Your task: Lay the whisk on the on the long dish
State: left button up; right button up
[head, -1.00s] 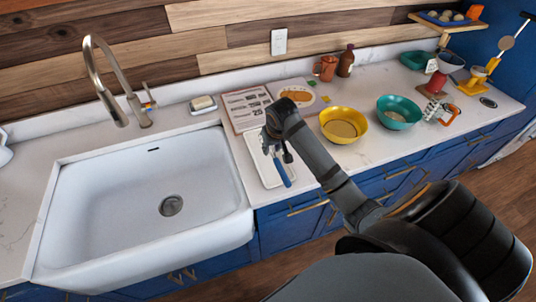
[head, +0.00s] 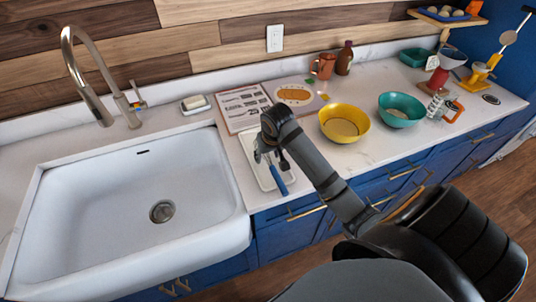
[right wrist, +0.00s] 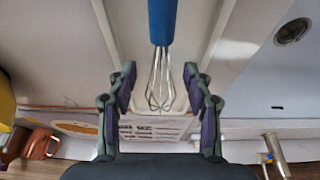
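The whisk has a blue handle (head: 278,179) and wire loops (right wrist: 160,82). It lies along the white long dish (head: 247,145), the handle towards the counter's front edge and its end at or slightly over the dish's near rim. The dish also shows in the right wrist view (right wrist: 128,30). My right gripper (right wrist: 162,90) is open just above the whisk; its fingers stand apart on both sides of the wires, without visible contact. In the head view my right arm and gripper (head: 268,150) hide the wires and part of the dish. My left gripper is not in view.
The white sink (head: 130,225) is left of the dish. A printed sheet (head: 240,107) lies behind it. A yellow bowl (head: 344,123) and a teal bowl (head: 400,110) stand to the right. A tall faucet (head: 85,75) rises behind the sink.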

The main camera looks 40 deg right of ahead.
aim_at(270, 163)
jog(key=shift+r, duration=0.1)
jog(key=v, duration=0.7)
jog(key=shift+w+r, duration=0.1)
jog(key=shift+r, duration=0.05)
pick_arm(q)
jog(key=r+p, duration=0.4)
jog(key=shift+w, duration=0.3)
pick_arm(e)
jog(key=v, duration=0.5)
